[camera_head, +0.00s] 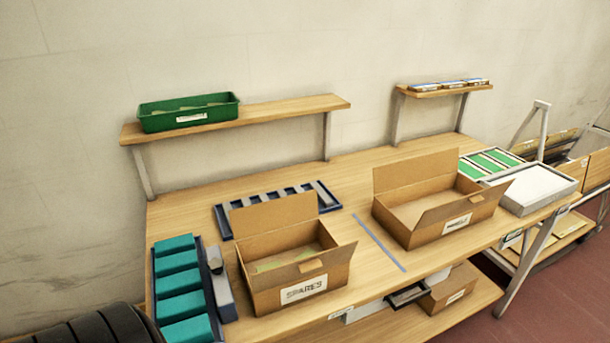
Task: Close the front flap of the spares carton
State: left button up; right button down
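The spares carton (253,283) is a brown cardboard box near the front edge of the wooden table, left of the middle. A white label reading SPARES (303,288) is on its front face. Its back flap (274,214) stands up. Its front flap (290,270) is open and tilts outward at the front rim, with a small tab at its edge. Some greenish things (272,264) lie inside, partly hidden by the front flap. Neither of my grippers is in view.
A second open carton (415,236) stands to the right, beyond a blue-grey strip (377,242). Left of the spares carton are a tray of teal blocks (180,284) and a grey device (221,290). A slotted dark rack (225,226) lies behind. A shelf (288,107) overhangs the back.

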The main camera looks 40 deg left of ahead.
aim_at(263, 280)
jog(key=k+u, duration=0.15)
jog(key=u, duration=1)
